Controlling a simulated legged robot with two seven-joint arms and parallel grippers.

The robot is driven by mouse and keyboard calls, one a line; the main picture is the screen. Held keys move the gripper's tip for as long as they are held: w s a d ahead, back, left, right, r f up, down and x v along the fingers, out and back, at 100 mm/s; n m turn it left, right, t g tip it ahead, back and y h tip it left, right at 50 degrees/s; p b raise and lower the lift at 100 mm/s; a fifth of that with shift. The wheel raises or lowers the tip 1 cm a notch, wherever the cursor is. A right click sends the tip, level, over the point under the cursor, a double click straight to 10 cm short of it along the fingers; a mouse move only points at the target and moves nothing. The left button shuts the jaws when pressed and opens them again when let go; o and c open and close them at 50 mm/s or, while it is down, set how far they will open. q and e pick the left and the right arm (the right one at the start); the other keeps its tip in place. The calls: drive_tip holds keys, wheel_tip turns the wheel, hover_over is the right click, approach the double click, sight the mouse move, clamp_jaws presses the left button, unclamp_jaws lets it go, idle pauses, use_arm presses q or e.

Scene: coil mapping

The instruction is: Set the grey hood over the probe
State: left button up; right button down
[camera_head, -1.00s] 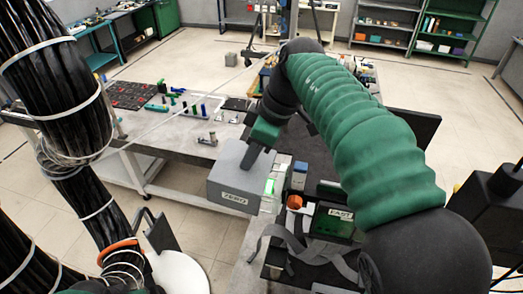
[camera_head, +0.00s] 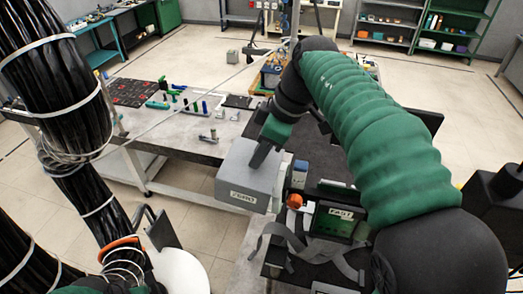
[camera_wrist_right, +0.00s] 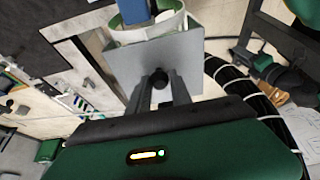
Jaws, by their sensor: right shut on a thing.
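The grey hood (camera_head: 249,178) is a box with a "ZERO" label, held in the air above the near edge of the workbench in the head view. My right gripper (camera_head: 262,155) is shut on it from above. In the right wrist view, the fingers (camera_wrist_right: 161,88) close on a dark knob on the hood's flat grey face (camera_wrist_right: 150,60). I cannot make out the probe with certainty; a blue block (camera_wrist_right: 132,10) beside a white ring shows beyond the hood. My left gripper (camera_head: 152,228) is at the lower left, its fingers apart and empty.
A device labelled "FAST" (camera_head: 332,222) with grey straps (camera_head: 285,240) lies right of the hood. An orange knob (camera_head: 295,201) and a blue-and-white part (camera_head: 300,170) stand close by. The bench (camera_head: 185,128) carries several small green and blue parts farther back.

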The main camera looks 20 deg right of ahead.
sight(269, 165)
drive_tip(key=shift+s+f, duration=0.1)
drive_tip(key=shift+s+d, duration=0.15)
drive_tip(key=shift+d, duration=0.35)
drive_tip(key=shift+s+d+f, duration=0.1)
drive_tip(key=shift+s+d, duration=0.15)
drive_tip(key=shift+d, duration=0.65)
drive_tip(key=shift+a, duration=0.3)
drive_tip(key=c, duration=1.5)
unclamp_jaws()
drive_tip(key=shift+s+d, duration=0.1)
drive_tip(key=shift+d, duration=0.1)
drive_tip(key=o, duration=0.4)
drive_tip(key=shift+s+d, duration=0.1)
drive_tip(key=shift+d, duration=0.1)
use_arm(q)
drive_tip(key=shift+d, duration=0.65)
use_arm(e)
drive_tip(key=shift+d, duration=0.15)
